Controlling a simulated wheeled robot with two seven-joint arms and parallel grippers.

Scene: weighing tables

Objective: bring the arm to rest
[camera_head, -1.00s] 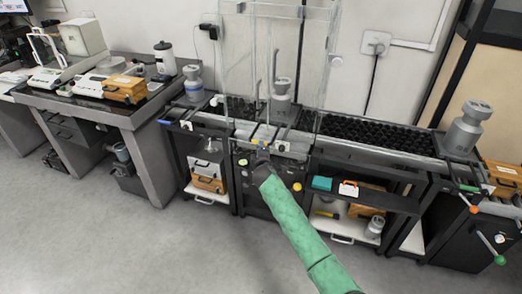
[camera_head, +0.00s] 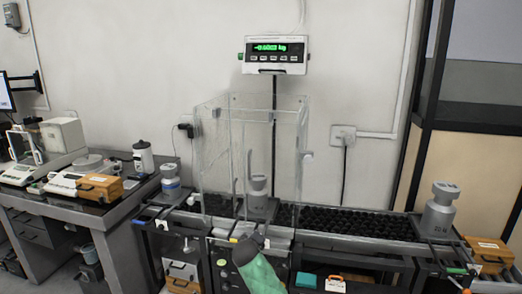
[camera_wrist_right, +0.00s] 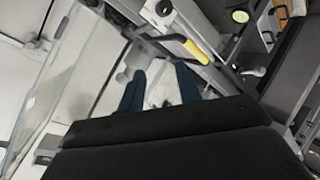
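My right arm, in a green sleeve, comes up from the bottom of the head view. Its dark gripper (camera_head: 246,246) is in front of the weighing bench, below the clear glass enclosure (camera_head: 215,150). In the right wrist view the two dark blue fingers of my right gripper (camera_wrist_right: 160,82) stand apart with nothing seen between them. A grey weight (camera_head: 257,186) stands inside the enclosure, apart from the gripper. My left gripper is not in view.
Grey weights stand left (camera_head: 170,180) and right (camera_head: 440,208) on the bench. A scale display (camera_head: 275,55) with green digits hangs above. A side table (camera_head: 60,205) at left holds balances and an orange case (camera_head: 99,187). A yellow-handled part (camera_wrist_right: 186,46) is near the right gripper.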

